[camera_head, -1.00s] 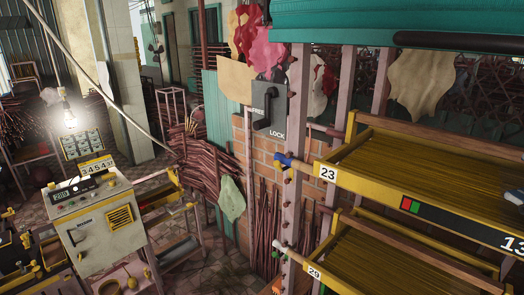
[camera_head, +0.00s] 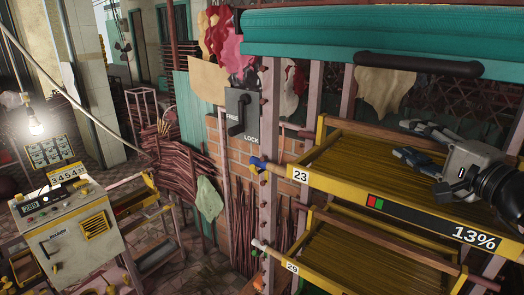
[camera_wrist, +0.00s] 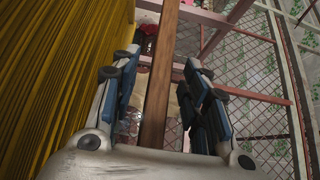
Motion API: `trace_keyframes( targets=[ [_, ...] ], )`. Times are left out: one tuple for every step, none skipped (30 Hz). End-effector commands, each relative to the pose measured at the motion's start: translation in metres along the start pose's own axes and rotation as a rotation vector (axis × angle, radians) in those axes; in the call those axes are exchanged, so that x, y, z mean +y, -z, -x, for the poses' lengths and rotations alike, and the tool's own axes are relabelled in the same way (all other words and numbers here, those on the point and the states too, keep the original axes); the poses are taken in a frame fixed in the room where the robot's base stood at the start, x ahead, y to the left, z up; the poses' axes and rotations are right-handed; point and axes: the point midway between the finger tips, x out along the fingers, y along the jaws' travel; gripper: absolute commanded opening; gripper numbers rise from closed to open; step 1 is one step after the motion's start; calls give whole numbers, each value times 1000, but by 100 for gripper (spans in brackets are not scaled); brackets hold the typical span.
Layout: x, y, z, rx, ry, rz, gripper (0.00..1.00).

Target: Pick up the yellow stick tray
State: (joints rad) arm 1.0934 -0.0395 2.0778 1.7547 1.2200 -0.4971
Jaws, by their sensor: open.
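The upper yellow tray (camera_head: 330,182), tagged 23, lies in the rack at the right, full of long yellow-brown sticks (camera_head: 350,160). A second yellow tray (camera_head: 325,275), tagged 29, sits below it with similar sticks. My gripper (camera_head: 402,140) is open over the far side of the upper tray in the head view. In the wrist view, my open fingers (camera_wrist: 160,62) are on either side of a long brown wooden bar (camera_wrist: 158,95), with sticks (camera_wrist: 60,70) to the left. Whether the fingers touch the bar, I cannot tell.
A black crank (camera_head: 238,118) on a FREE/LOCK plate is on the rack's left. A teal cover (camera_head: 320,35) with a black handle (camera_head: 420,65) hangs above the trays. A control box (camera_head: 68,235) stands at the left. Wire mesh (camera_wrist: 250,80) is right of the bar in the wrist view.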

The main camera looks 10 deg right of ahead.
Motion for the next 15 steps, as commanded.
trace_keyframes(
  targets=[
    [-1,-1,-8,-4,-1,-1,42],
    [-1,-1,-11,-3,0,-1,42],
    [-1,-1,-14,-2,0,0,42],
    [0,-1,-16,-2,0,0,42],
    [0,-1,-17,-1,0,0,42],
    [0,0,-17,0,0,1,42],
    [0,0,-18,0,0,1,42],
    [0,0,-18,0,0,1,42],
    [0,0,-17,1,0,1,42],
    [0,0,-17,1,0,1,42],
    [0,0,-17,1,0,1,42],
    [0,0,-17,1,0,1,40],
    [0,0,-17,0,0,1,38],
    [0,0,-17,0,0,1,36],
    [0,0,-17,0,0,1,34]
  ],
)
